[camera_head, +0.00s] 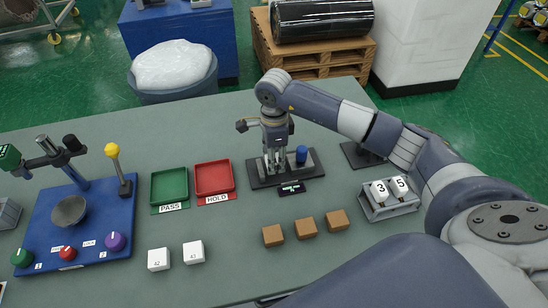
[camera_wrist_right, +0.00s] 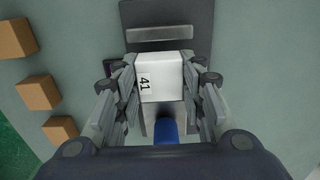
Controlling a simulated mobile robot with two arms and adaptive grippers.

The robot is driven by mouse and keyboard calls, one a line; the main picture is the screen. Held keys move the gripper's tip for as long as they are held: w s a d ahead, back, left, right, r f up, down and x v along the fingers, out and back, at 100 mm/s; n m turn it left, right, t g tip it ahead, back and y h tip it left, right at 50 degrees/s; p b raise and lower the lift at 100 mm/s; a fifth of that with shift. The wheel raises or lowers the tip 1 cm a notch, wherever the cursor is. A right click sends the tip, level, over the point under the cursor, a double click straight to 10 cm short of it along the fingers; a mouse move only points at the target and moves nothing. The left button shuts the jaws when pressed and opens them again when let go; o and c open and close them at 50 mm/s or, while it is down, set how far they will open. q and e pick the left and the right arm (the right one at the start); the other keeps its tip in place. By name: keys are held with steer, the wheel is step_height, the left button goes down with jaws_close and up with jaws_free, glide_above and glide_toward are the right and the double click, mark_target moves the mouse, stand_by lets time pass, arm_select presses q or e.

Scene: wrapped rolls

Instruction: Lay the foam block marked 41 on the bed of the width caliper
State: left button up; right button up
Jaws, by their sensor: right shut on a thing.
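My right gripper (camera_head: 275,168) is over the width caliper (camera_head: 315,163), a dark base with a blue knob (camera_head: 301,154) and a small display (camera_head: 291,188). In the right wrist view, my right gripper (camera_wrist_right: 160,72) is shut on the white foam block marked 41 (camera_wrist_right: 163,88), with a finger on each side. The block lies over the caliper between a metal jaw bar (camera_wrist_right: 160,33) and the blue knob (camera_wrist_right: 165,130). I cannot tell whether it touches the bed. The fingers hide the block in the head view. My left gripper is out of view.
White blocks 42 (camera_head: 158,259) and 43 (camera_head: 193,252) and brown blocks (camera_head: 306,228) sit in front. Green PASS (camera_head: 153,190) and red HOLD (camera_head: 231,182) trays stand left of the caliper. A rack (camera_head: 390,208) with blocks 3 and 5 is at right.

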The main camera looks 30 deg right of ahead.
steer(key=shift+f, duration=0.15)
stand_by(0.3)
steer(key=shift+f+b, duration=1.25)
steer(key=shift+b, duration=0.05)
steer(key=o, duration=0.9)
steer(key=shift+o, duration=0.2)
steer(key=shift+r, duration=0.1)
step_height(320, 180, up, 12)
steer(key=shift+f, duration=0.1)
